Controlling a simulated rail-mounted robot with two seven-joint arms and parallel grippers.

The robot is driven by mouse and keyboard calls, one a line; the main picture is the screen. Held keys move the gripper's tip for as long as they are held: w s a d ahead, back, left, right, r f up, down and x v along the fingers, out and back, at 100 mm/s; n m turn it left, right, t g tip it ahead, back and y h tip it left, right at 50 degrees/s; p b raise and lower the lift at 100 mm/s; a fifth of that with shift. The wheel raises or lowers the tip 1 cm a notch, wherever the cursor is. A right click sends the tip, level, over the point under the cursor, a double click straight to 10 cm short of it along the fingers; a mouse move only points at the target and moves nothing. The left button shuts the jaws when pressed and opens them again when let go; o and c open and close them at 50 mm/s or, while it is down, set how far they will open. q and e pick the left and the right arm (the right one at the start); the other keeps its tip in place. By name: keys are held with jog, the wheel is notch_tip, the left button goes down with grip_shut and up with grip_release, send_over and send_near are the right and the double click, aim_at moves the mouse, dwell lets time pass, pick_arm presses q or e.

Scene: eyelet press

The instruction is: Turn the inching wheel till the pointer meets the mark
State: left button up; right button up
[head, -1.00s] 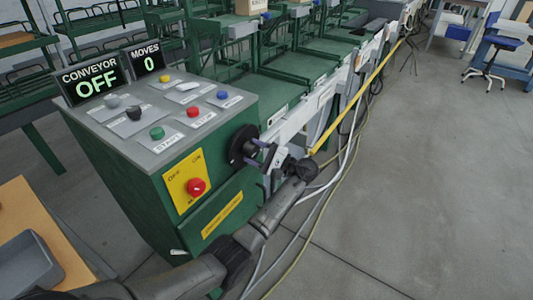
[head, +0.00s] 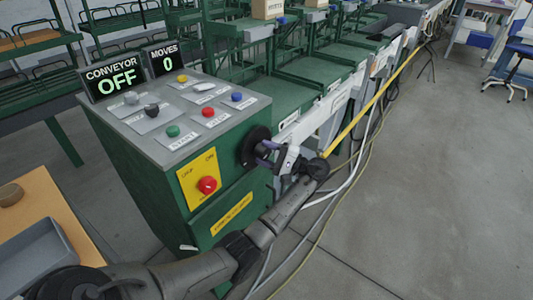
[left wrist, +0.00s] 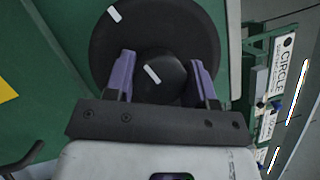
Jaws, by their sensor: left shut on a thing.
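The inching wheel (head: 251,147) is a black disc on the side of the green control cabinet. In the left wrist view the wheel (left wrist: 205,40) has a round black hub (left wrist: 172,72) with a short white line (left wrist: 153,75) on it. Another white mark (left wrist: 114,13) sits near the disc's upper left rim. Both white lines lean the same way, top to the left. My left gripper (head: 268,152) is at the wheel, its purple fingers on either side of the hub, shut on it. The lower part of the hub is hidden by the gripper. My right gripper is out of view.
The cabinet top (head: 175,145) carries several coloured buttons and displays reading OFF (head: 122,78) and MOVES 0 (head: 164,60). A red button (head: 207,185) on a yellow plate is left of the wheel. A yellow rail (head: 375,100) runs behind my wrist.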

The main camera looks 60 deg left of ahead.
pick_arm(q)
jog(key=o, duration=1.2)
jog(key=shift+o, duration=0.2)
jog(key=shift+w+d, duration=0.35)
jog(key=shift+d, duration=0.05)
jog(key=p+v, duration=0.1)
jog(key=v, duration=0.4)
jog(key=b, duration=0.2)
send_near(268, 153)
jog(key=v, duration=0.2)
jog(key=shift+w+d+f, duration=0.25)
jog(key=shift+w+d, duration=0.1)
jog(key=shift+d, duration=0.05)
